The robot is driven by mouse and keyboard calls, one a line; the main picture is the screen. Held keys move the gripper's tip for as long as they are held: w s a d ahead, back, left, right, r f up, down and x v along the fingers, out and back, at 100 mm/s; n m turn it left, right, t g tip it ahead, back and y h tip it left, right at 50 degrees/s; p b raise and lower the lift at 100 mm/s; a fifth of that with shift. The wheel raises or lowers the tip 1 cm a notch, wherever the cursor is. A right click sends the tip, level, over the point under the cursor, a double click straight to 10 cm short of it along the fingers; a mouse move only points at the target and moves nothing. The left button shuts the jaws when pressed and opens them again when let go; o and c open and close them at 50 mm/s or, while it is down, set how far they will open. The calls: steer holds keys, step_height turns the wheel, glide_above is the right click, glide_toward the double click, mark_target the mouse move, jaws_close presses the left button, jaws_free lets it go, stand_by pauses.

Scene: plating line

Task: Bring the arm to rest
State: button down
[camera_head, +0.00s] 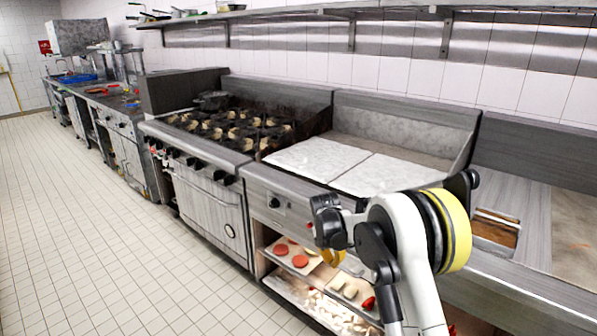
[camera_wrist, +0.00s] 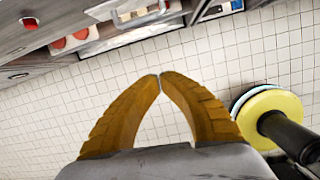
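My arm (camera_head: 405,235) rises in front of the griddle counter and is bent over at the top. My gripper (camera_head: 333,258) hangs at the front of the shelves under the griddle, partly hidden behind a dark wrist part. In the wrist view my gripper (camera_wrist: 159,77) shows two orange fingers with their tips touching. It is shut, with nothing visible between the fingers. Tiled floor lies behind it there.
The stove (camera_head: 225,130) and griddle (camera_head: 390,172) run along the wall. Lower shelves hold a tray with red rounds (camera_head: 300,261) and other trays of food, close behind my gripper. The tiled floor (camera_head: 110,240) at left is clear.

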steer(key=s+d+r+m+t+y, duration=0.1)
steer(key=s+d+r+m, duration=0.1)
steer(key=s+r+m, duration=0.55)
steer(key=s+d+r+m+t, duration=0.1)
steer(key=s+r+m, duration=0.3)
steer(key=s+r, duration=0.7)
steer(key=s+d+r+m+t, duration=0.1)
steer(key=s+r+m+t, duration=0.1)
steer(key=s+m, duration=1.3)
steer(key=s, duration=0.5)
steer(key=shift+s+d+r+t+y, duration=0.2)
steer(key=shift+s+d+t+y, duration=0.15)
steer(key=shift+s+t+y, duration=0.05)
